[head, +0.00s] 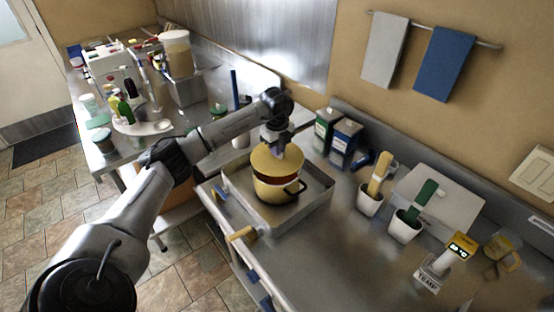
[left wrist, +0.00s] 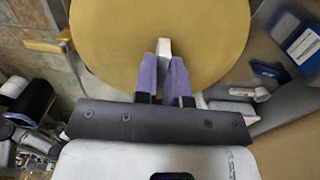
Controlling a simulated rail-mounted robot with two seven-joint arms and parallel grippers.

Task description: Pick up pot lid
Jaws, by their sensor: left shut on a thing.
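The yellow pot lid (head: 280,160) is a round disc just above the yellow pot (head: 274,190). A dark reddish band shows between lid and pot, so the lid looks lifted a little off the rim. The pot has a dark side handle and stands in a shallow metal tray (head: 317,203). My left gripper (head: 277,141) is over the lid. In the left wrist view the gripper's purple fingers (left wrist: 164,72) are shut on the lid's pale handle, and the lid (left wrist: 160,25) fills the top middle. My right gripper is not in view.
Two boxes (head: 346,138) stand behind the tray. White cups with a yellow brush (head: 380,175) and a green-handled tool (head: 424,193) stand to the right. A yellow-topped meter (head: 460,246) is at the front right. The steel counter (head: 345,255) before the cups is clear.

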